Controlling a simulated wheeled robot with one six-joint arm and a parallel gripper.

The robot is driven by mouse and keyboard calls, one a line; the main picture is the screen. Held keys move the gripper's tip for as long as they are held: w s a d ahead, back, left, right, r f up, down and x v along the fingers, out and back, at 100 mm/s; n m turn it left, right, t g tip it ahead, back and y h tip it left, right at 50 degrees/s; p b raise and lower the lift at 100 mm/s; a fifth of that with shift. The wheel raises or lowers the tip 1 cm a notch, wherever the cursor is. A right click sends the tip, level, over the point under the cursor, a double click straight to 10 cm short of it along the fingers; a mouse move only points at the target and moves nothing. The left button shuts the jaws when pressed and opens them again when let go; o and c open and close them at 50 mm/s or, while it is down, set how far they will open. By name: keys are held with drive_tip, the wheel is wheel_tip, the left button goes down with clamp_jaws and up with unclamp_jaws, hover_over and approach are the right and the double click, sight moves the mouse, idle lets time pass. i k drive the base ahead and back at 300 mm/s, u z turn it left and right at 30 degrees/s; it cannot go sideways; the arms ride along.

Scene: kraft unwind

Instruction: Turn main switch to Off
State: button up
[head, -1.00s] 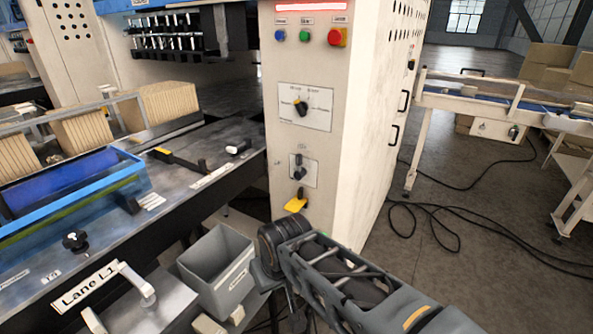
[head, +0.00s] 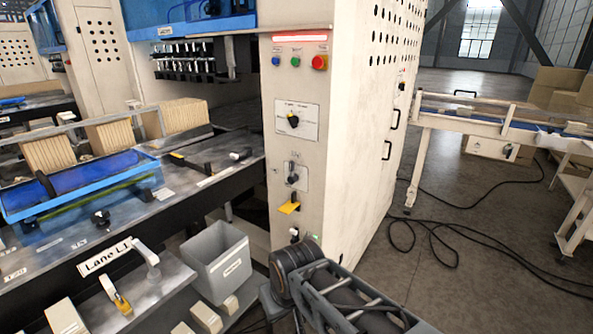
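The pale machine cabinet (head: 325,215) has a front control panel. A black rotary selector (head: 293,121) sits on a white plate there. Below it a dark-handled rotary switch (head: 292,176) sits on a smaller grey plate. A yellow tag (head: 289,208) is beneath that switch. The lettering is too small to read, so I cannot tell which one is the main switch or its setting. My arm reaches in from the lower right, its dark round joint below and in front of the panel, apart from both switches. My gripper's fingers do not show.
Blue, green and red buttons (head: 319,62) sit above the switches, under a lit red strip (head: 300,38). A grey bin (head: 217,262) stands left of my arm, near the Lane L1 bench (head: 105,258). Cables (head: 440,235) lie on the floor at right, before a conveyor (head: 470,120).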

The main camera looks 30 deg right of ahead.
sight(293, 178)
drive_tip(key=z, duration=0.15)
drive_tip(key=i, duration=1)
drive_tip(key=u, duration=0.6)
